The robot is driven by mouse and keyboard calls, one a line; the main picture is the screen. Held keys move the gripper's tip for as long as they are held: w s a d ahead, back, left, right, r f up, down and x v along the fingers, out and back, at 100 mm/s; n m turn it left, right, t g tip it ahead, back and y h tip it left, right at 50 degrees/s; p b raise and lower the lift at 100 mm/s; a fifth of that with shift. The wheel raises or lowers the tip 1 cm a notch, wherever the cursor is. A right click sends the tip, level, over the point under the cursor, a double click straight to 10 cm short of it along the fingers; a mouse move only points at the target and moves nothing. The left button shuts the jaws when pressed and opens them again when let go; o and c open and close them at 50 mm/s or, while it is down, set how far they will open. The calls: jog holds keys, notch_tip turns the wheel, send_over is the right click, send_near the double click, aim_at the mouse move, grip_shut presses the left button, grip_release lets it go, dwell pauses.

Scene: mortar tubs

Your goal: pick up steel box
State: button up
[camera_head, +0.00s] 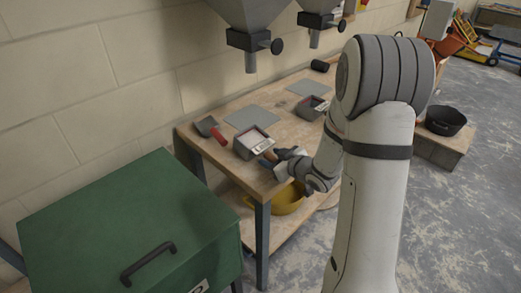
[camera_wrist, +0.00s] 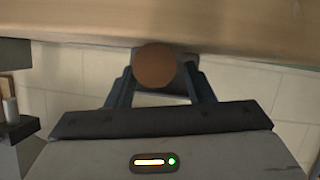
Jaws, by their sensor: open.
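A grey open-topped steel box (camera_head: 243,150) with a pale label and pale contents stands on the wooden bench near its front edge. A short brown handle (camera_head: 270,157) shows between the box and my gripper. My gripper (camera_head: 280,157) is just right of the box, low over the bench edge. In the wrist view my gripper (camera_wrist: 160,78) is open, and the round brown handle end (camera_wrist: 155,66) shows between its fingers. A grey surface (camera_wrist: 178,88) behind the handle is mostly hidden. I cannot tell whether the fingers touch the handle.
A second grey box (camera_head: 309,110) stands farther along the bench (camera_head: 203,147). A red-handled trowel (camera_head: 211,128) and flat grey plates (camera_head: 251,116) lie near. Hoppers (camera_head: 250,40) hang above. A yellow tub (camera_head: 287,202) is below; a green chest (camera_head: 130,220) stands at left.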

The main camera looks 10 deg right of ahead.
aim_at(273, 157)
jog(key=shift+c, duration=0.3)
grip_shut()
jog(key=shift+r, duration=0.1)
notch_tip(273, 157, up, 10)
jog(key=shift+f+p, duration=0.25)
jog(key=shift+p, duration=0.9)
jog(key=shift+w+a+f+g+h, duration=0.1)
jog(key=shift+f+g+h, duration=0.2)
jog(key=shift+f, duration=0.85)
jog(key=shift+w+a+f+g+h, duration=0.15)
jog(key=shift+f+g, duration=0.2)
jog(key=shift+f, duration=0.85)
jog(key=shift+w+d+f+g+h, duration=0.1)
jog(key=shift+f+g+h, duration=0.2)
jog(key=shift+f, duration=0.85)
jog(key=shift+f+b, duration=0.4)
jog(key=shift+f, duration=0.25)
jog(key=shift+o, duration=0.3)
grip_release()
